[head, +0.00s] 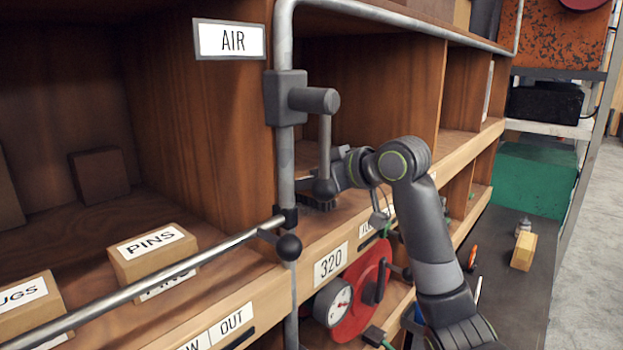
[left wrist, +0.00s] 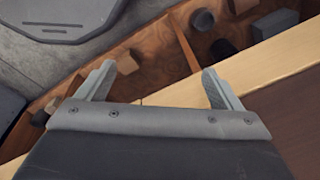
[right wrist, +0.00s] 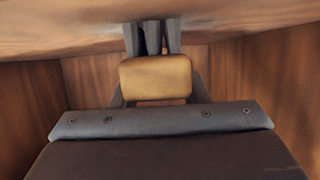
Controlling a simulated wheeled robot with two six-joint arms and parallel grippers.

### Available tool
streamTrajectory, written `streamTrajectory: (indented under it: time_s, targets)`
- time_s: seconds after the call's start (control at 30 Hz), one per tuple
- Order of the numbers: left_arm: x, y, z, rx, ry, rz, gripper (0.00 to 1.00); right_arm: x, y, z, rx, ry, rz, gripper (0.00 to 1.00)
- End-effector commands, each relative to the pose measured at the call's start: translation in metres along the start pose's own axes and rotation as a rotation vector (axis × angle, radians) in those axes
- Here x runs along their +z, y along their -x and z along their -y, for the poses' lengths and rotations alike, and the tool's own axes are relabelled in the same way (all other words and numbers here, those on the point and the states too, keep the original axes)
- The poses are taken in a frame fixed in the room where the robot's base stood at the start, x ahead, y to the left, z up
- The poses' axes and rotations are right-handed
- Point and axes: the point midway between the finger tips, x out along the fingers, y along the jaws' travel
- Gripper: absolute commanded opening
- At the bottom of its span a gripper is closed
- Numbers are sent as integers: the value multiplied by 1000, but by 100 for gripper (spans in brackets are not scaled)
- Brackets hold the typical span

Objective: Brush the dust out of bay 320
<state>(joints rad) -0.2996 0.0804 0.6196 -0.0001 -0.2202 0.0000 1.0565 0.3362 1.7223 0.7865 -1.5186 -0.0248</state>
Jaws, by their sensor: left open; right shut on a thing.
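Bay 320 is the wooden compartment (head: 385,85) above the label 320 (head: 331,263). My right gripper (head: 335,180) reaches in at the bay's front, behind the vertical grey pipe and its hanging lever. In the right wrist view it is shut on a tan block-like piece (right wrist: 155,80), apparently the brush's handle. Dark bristles (head: 318,203) show low at the bay's floor in the head view; the lever partly hides them. I cannot make out dust. My left gripper (left wrist: 158,85) is open and empty in the left wrist view, and out of the head view.
The grey pipe (head: 284,160) carries a clamp with a lever (head: 325,150) and ball-ended bar (head: 288,246). A red disc (head: 360,300) and gauge (head: 333,302) sit below the label. The left bay holds a PINS box (head: 152,252).

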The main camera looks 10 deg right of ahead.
Motion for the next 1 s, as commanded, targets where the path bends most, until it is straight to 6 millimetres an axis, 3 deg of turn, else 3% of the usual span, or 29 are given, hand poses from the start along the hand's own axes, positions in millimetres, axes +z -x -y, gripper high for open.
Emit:
streamTrajectory:
  time_s: [0.33,1.0]
  targets:
    - [0,-1,-1,1,0,0,87,2,-1,3,-1,1,-2,12]
    - [1,-3,-1,1,1,0,87,2,-1,39,-3,3,-3,12]
